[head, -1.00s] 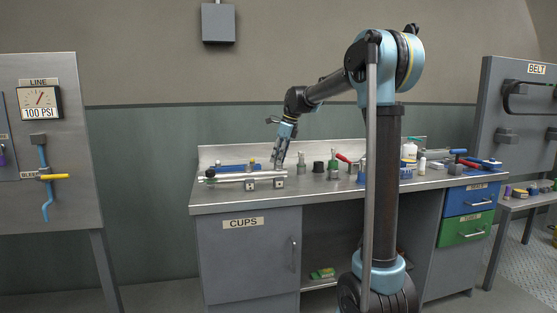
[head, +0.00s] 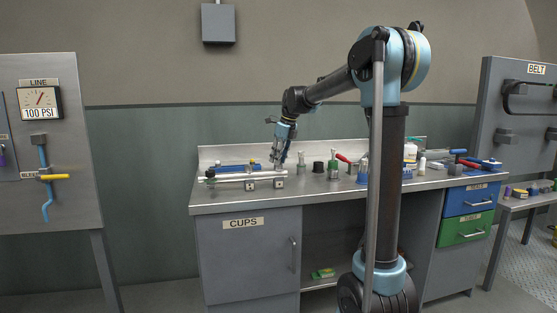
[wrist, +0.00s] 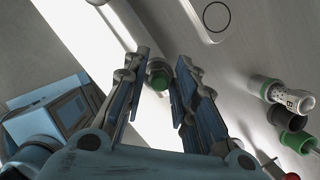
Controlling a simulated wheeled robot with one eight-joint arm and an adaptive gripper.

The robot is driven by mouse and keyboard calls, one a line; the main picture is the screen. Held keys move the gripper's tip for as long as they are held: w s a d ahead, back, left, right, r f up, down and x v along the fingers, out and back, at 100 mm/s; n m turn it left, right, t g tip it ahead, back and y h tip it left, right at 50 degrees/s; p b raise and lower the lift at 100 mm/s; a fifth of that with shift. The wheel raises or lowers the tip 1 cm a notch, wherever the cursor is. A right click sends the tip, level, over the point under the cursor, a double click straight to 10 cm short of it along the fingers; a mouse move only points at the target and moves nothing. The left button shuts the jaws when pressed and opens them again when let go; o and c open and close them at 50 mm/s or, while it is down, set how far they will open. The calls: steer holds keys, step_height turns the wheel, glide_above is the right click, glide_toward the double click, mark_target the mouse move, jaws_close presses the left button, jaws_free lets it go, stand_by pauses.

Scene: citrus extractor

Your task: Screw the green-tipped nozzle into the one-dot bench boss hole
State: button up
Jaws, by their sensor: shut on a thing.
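In the wrist view a small dark round piece with a green end, likely the green-tipped nozzle (wrist: 158,79), sits between the two fingers. My gripper (wrist: 166,62) is shut on it; the fingers stand apart by its width, and they hide its sides. In the head view my gripper (head: 277,161) is low over the left part of the bench (head: 310,187), just behind a long pale bar. The nozzle is too small to make out there. The one-dot boss hole cannot be picked out clearly; small dotted blocks (head: 279,183) show at the bench's front.
The pale bar (head: 235,178) lies along the bench's left front. A blue item (head: 238,168) lies behind it. Green-ringed pieces (head: 301,160) and a dark cup (head: 318,167) stand right of my gripper. In the wrist view a white, green-ringed piece (wrist: 264,88) stands at the right.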

stand_by(0.3)
steer(key=shift+o, duration=0.2)
steer(key=shift+f+m, duration=0.1)
steer(key=shift+m, duration=0.8)
steer(key=shift+m+t+h, duration=0.4)
steer(key=shift+m, duration=0.5)
steer(key=shift+m, duration=0.8)
steer(key=o, duration=0.5)
steer(key=shift+w, duration=0.1)
steer(key=shift+o, duration=0.2)
